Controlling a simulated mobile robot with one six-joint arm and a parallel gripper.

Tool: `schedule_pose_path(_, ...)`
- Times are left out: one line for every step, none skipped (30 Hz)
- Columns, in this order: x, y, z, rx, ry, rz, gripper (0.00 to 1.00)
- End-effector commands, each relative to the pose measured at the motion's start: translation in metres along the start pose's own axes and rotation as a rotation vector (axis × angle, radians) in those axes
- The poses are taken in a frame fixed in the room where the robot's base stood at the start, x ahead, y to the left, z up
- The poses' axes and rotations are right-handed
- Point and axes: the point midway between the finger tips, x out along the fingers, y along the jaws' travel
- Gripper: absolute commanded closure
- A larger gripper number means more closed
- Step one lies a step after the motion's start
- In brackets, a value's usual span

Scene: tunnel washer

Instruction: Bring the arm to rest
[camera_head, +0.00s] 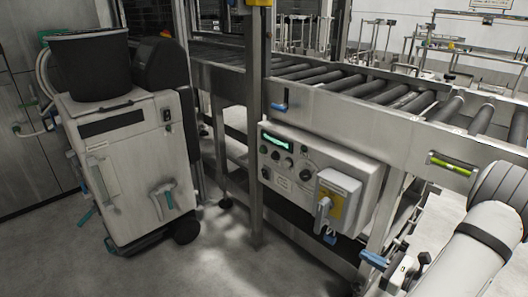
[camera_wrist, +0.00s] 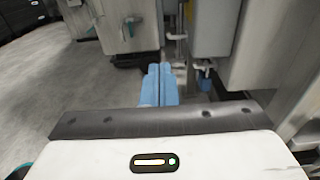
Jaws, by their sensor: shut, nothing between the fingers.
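My gripper (camera_wrist: 158,85) shows in the wrist view as two blue fingers side by side, shut with nothing between them. It points out over the grey floor, with machine housings and frame parts beyond it. In the head view my arm comes in at the lower right, and a blue fingertip part of my gripper (camera_head: 374,260) shows at its end, in front of the conveyor frame's lower part. Whether the fingers touch anything cannot be told from the head view.
A roller conveyor (camera_head: 345,107) runs across the back right. Under it hangs a control box (camera_head: 290,165) with a yellow-and-grey switch (camera_head: 335,200). A grey wheeled machine (camera_head: 135,165) with a black bucket (camera_head: 92,65) stands at left. The floor (camera_head: 215,260) in front is clear.

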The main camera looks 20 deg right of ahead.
Motion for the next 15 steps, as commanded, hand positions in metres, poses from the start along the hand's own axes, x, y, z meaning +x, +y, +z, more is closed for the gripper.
schedule_pose_path(0.001,0.001,0.001,-0.002,0.001,0.003,1.00)
schedule_pose_path(0.002,0.002,0.004,-0.006,0.004,0.011,1.00)
schedule_pose_path(0.006,0.004,0.010,-0.017,0.011,0.029,1.00)
schedule_pose_path(0.010,0.008,0.017,-0.030,0.020,0.052,1.00)
schedule_pose_path(0.016,0.013,0.025,-0.046,0.032,0.084,1.00)
schedule_pose_path(0.025,0.022,0.039,-0.076,0.053,0.136,1.00)
schedule_pose_path(0.032,0.031,0.052,-0.103,0.070,0.184,1.00)
schedule_pose_path(0.040,0.041,0.065,-0.135,0.092,0.238,1.00)
schedule_pose_path(0.051,0.057,0.084,-0.187,0.123,0.320,1.00)
schedule_pose_path(0.059,0.070,0.097,-0.229,0.149,0.385,1.00)
schedule_pose_path(0.066,0.083,0.111,-0.274,0.173,0.451,1.00)
schedule_pose_path(0.073,0.101,0.128,-0.337,0.207,0.538,1.00)
schedule_pose_path(0.078,0.114,0.140,-0.386,0.231,0.602,1.00)
schedule_pose_path(0.082,0.127,0.152,-0.435,0.253,0.665,1.00)
schedule_pose_path(0.085,0.143,0.166,-0.504,0.284,0.746,1.00)
